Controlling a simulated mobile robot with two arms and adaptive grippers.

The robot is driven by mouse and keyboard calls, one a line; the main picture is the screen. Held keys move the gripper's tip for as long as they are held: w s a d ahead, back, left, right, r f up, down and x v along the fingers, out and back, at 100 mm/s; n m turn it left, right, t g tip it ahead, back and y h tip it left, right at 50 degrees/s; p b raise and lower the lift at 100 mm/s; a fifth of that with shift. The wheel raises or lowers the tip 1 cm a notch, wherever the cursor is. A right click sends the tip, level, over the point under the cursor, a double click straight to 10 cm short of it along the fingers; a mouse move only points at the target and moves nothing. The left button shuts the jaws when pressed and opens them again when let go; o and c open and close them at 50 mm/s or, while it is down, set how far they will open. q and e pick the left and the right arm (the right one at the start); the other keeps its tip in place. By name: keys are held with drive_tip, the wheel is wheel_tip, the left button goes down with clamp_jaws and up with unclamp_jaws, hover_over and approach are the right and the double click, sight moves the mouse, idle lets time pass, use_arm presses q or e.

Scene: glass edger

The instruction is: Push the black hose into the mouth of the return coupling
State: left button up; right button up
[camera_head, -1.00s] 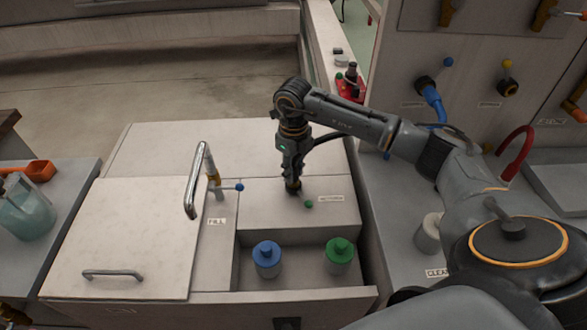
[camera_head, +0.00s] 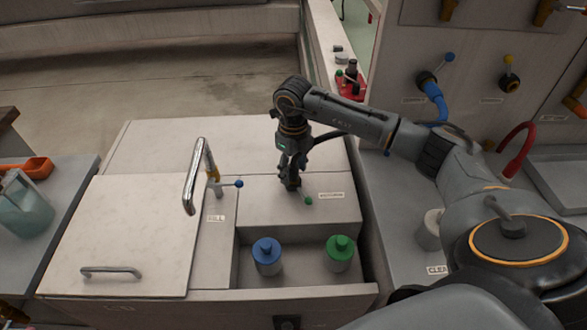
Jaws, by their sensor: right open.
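My right gripper (camera_head: 290,183) points down over the raised white block, beside the green-tipped lever (camera_head: 308,201) and a label that seems to read RETURN (camera_head: 331,195). Its fingers are open. The return coupling is hidden by the gripper or too small to make out here. A black hose (camera_head: 327,136) curves from behind the gripper to the right and passes behind my right arm. Its end is hidden at the gripper, so I cannot tell whether it sits in the coupling mouth. My left gripper is not clearly in view.
A metal spout (camera_head: 194,180) and a blue-tipped lever (camera_head: 239,184) stand left of the gripper. Blue (camera_head: 267,258) and green (camera_head: 340,254) bottles stand in the front recess. A blue hose (camera_head: 436,104) and a red hose (camera_head: 516,152) are at the right. The white lid (camera_head: 118,230) is clear.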

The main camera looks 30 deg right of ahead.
wheel_tip(320, 180, up, 12)
idle(0.4)
drive_tip(key=shift+f, duration=0.2)
